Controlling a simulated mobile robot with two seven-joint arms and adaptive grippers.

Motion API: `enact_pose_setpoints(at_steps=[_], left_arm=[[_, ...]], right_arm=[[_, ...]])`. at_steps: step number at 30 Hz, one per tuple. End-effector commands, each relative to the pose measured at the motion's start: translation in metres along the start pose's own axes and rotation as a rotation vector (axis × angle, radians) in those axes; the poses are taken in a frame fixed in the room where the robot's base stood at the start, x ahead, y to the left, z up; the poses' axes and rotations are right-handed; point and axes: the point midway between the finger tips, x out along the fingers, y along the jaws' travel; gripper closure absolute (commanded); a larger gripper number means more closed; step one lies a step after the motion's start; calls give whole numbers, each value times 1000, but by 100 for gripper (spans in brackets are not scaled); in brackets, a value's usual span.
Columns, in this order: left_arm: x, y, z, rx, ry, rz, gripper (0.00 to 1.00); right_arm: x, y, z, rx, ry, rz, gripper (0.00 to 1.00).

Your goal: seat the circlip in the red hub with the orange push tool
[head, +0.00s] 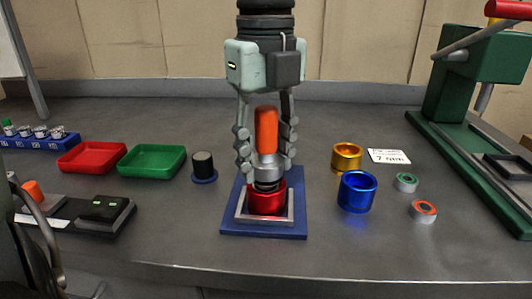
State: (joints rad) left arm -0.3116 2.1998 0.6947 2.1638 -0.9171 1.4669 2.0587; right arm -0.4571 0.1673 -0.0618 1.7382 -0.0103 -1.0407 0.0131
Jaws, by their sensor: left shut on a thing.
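The push tool has an orange handle (266,130) and a grey metal lower end, and stands upright in the middle of the head view. My left gripper (265,148) comes down from above and is shut on it, one finger on each side. The red hub (266,202) sits in a grey square frame on a blue base plate (232,230), directly below the tool. The tool's lower end is at the hub's top. Dark rings show there, but I cannot tell whether one is the circlip or whether it is seated. My right gripper is not in view.
Blue (357,193) and gold (347,157) cups and two small rings stand right of the plate. A green press (465,90) is at far right. Red (92,157) and green (152,161) trays and a black cylinder (203,165) are left.

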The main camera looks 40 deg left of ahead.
Motion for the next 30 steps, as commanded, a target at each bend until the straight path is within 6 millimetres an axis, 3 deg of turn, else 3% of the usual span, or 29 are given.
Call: enact_pose_setpoints(at_steps=[30], left_arm=[[8, 0, 0, 0, 0, -1, 89]], right_arm=[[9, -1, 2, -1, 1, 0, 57]])
